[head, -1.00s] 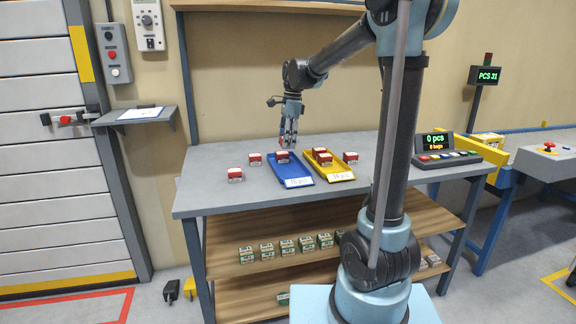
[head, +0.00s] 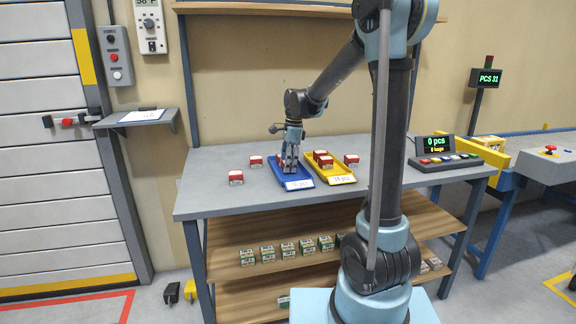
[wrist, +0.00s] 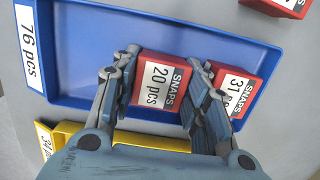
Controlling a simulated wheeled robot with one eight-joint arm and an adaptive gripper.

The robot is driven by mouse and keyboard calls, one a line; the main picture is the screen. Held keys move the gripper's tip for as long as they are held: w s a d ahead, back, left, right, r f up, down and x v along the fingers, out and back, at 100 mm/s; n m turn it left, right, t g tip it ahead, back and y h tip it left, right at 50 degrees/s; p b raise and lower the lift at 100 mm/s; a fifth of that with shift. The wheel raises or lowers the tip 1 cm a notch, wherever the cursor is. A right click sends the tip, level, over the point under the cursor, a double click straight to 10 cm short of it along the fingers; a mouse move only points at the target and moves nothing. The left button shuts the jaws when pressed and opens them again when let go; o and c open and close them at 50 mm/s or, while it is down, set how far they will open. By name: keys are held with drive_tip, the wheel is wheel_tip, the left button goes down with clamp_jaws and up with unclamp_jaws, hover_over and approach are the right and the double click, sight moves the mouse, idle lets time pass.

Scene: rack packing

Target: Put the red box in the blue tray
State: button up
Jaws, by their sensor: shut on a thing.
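My gripper (head: 290,167) is down over the blue tray (head: 306,176) on the bench. In the wrist view its fingers (wrist: 164,60) are shut on the sides of a red box (wrist: 160,88) marked "SNAPS 20 pcs". This box is within the blue tray (wrist: 85,50); I cannot tell if it touches the floor. A second red box (wrist: 243,82), marked 31, is in the same tray, just right of my right finger. In the head view my gripper hides most of the held box.
A yellow tray (head: 338,170) with red boxes stands close beside the blue tray. Loose red boxes lie on the bench at left (head: 236,178), behind it (head: 256,162) and at right (head: 351,160). A counter panel (head: 440,160) stands at the bench's right end.

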drive_tip(key=o, duration=0.8)
drive_tip(key=shift+o, duration=0.2)
wheel_tip(320, 180, up, 12)
drive_tip(key=d, duration=0.1)
drive_tip(key=s+d+f+n+t, duration=0.1)
drive_tip(key=s+d+f+n, duration=0.15)
drive_tip(key=s+d, duration=0.45)
drive_tip(key=s+d+f+n, duration=0.2)
drive_tip(key=s+d+n, duration=0.3)
drive_tip(key=s, duration=0.4)
drive_tip(key=s+d+f+n, duration=0.3)
drive_tip(key=s+d+f, duration=0.1)
drive_tip(key=s+f, duration=0.3)
drive_tip(key=s+d+f+n+t+h, duration=0.1)
drive_tip(key=s+d+f+n, duration=0.3)
drive_tip(key=s+f, duration=0.4)
drive_tip(key=shift+s+d+t, duration=0.2)
drive_tip(key=shift+s+t, duration=0.1)
drive_tip(key=shift+s, duration=0.15)
drive_tip(key=shift+n, duration=0.25)
